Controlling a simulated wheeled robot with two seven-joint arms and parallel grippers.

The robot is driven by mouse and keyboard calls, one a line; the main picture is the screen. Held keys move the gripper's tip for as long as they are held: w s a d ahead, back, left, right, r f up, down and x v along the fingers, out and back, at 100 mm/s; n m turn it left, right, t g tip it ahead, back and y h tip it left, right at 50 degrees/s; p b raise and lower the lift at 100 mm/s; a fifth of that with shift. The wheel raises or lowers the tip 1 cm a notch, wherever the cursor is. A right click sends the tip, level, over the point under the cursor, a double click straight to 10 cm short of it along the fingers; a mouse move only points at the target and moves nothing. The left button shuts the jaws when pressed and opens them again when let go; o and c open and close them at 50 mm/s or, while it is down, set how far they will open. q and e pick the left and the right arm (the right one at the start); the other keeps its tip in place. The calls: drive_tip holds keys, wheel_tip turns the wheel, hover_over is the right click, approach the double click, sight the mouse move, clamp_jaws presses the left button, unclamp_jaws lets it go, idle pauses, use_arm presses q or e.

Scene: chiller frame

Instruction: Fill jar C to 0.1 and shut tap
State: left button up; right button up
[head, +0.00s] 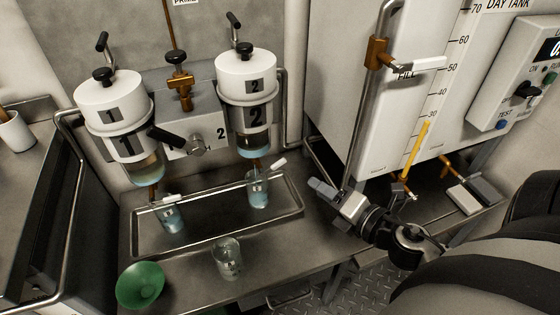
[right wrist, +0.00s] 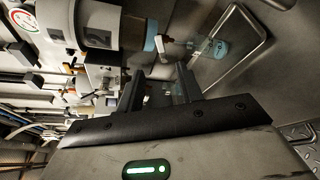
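Three clear jars stand on the bench, and I cannot read which is jar C. One jar (head: 172,220) with bluish liquid is under filter 1's tap (head: 160,199). Another jar (head: 258,194) with bluish liquid is under filter 2's tap (head: 278,163), both in the tray. A third jar (head: 228,260), seemingly near empty, stands in front of the tray. My right gripper (head: 323,188) is right of the tray, apart from the jars. In the right wrist view its fingers (right wrist: 160,90) are apart with nothing between them. A jar with blue liquid (right wrist: 221,48) shows beyond them. My left gripper is out of view.
White filters 1 (head: 112,103) and 2 (head: 247,88) hang above the shallow tray (head: 210,244). A green funnel (head: 140,285) lies at the front left. The day tank (head: 355,80) with its pipework stands at the right. A white cup (head: 15,132) is far left.

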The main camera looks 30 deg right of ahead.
sight(281, 164)
drive_tip(key=p+x, duration=0.1)
drive_tip(key=x, duration=1.3)
drive_tip(key=shift+w+a+p, duration=0.1)
drive_tip(key=shift+w+p, duration=0.1)
drive_tip(key=shift+p, duration=0.1)
drive_tip(key=shift+c, duration=0.3)
clamp_jaws()
